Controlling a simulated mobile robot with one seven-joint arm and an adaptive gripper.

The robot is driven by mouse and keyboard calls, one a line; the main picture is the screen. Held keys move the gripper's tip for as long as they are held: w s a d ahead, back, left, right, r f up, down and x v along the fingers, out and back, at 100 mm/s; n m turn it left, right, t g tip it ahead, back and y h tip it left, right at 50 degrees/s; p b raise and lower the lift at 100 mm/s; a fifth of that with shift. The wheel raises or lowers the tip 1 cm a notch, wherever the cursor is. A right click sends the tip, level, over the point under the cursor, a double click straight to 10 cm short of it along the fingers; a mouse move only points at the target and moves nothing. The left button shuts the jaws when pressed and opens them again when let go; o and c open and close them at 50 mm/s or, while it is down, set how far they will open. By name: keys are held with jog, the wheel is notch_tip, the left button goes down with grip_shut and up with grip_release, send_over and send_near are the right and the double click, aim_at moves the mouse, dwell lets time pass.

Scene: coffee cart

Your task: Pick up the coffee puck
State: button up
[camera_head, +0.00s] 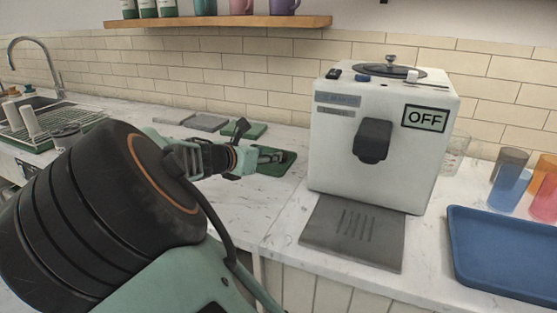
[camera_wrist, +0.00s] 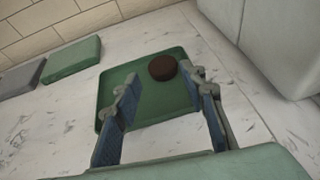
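The coffee puck (camera_wrist: 162,68) is a small dark brown round disc. In the wrist view it rests on a green tray (camera_wrist: 150,112) near the tray's far right part. My gripper (camera_wrist: 158,82) is open above the tray, with its two blue-padded fingers apart and nothing between them. The puck lies just beyond the fingertips, closer to the right finger. I cannot tell whether that finger touches it. In the head view my gripper (camera_head: 268,156) is over the same green tray (camera_head: 285,167), and the puck cannot be made out there.
A white coffee machine (camera_head: 375,135) marked OFF stands right of the tray, with a grey drip tray (camera_head: 352,235) in front. A green block (camera_wrist: 73,60) and a grey block (camera_wrist: 20,78) lie to the left. A blue tray (camera_head: 500,255) and cups (camera_head: 510,180) are far right.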

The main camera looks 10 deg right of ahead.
jog(key=x, duration=0.3)
jog(key=b+x, duration=0.1)
jog(key=x, duration=0.2)
jog(key=shift+d+f+b, duration=0.15)
jog(key=shift+f+b, duration=0.15)
jog(key=shift+f, duration=0.2)
jog(key=c, duration=0.6)
jog(key=shift+r, duration=0.1)
notch_tip(320, 180, up, 10)
jog(key=p, duration=0.3)
jog(key=shift+s, duration=0.1)
